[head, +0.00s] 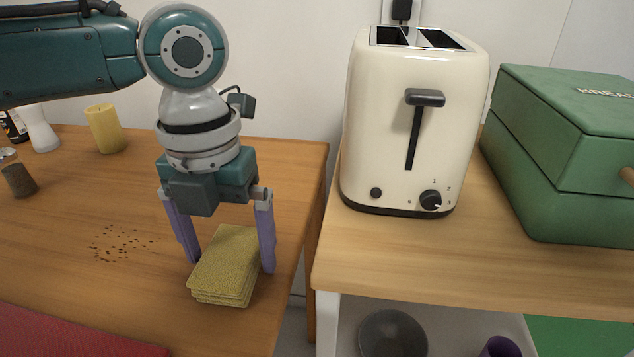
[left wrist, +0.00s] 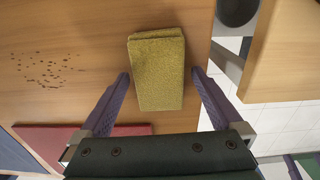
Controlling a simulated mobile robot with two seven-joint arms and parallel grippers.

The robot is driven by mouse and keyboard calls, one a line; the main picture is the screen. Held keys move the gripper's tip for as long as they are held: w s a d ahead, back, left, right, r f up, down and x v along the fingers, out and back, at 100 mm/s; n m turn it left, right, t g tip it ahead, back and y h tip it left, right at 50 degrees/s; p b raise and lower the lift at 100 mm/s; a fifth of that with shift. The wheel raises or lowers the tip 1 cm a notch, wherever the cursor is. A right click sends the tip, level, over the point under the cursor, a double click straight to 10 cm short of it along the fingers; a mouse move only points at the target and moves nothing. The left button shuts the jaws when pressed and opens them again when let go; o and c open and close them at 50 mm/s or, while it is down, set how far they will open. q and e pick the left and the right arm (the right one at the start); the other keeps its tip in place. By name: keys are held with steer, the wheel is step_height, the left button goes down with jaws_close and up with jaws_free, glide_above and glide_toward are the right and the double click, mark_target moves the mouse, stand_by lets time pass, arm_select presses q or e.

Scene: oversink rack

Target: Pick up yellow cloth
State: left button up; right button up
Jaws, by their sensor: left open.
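The yellow cloth (head: 224,266) is a folded, layered stack lying on the wooden table near its right edge. In the left wrist view the cloth (left wrist: 157,70) lies ahead of and between the fingers. My left gripper (head: 229,268) points down over the cloth, with one purple finger on each side of it. It is open, and in the left wrist view its fingertips (left wrist: 160,74) stand apart with visible gaps to the cloth on both sides.
Dark crumbs (head: 120,243) lie left of the cloth. A red item (head: 75,335) is at the front left. A cream toaster (head: 415,120) and green bread box (head: 570,150) stand on the right counter, across a gap.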

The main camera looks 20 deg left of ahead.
arm_select(q)
steer(key=shift+f, duration=0.1)
steer(key=c, duration=1.3)
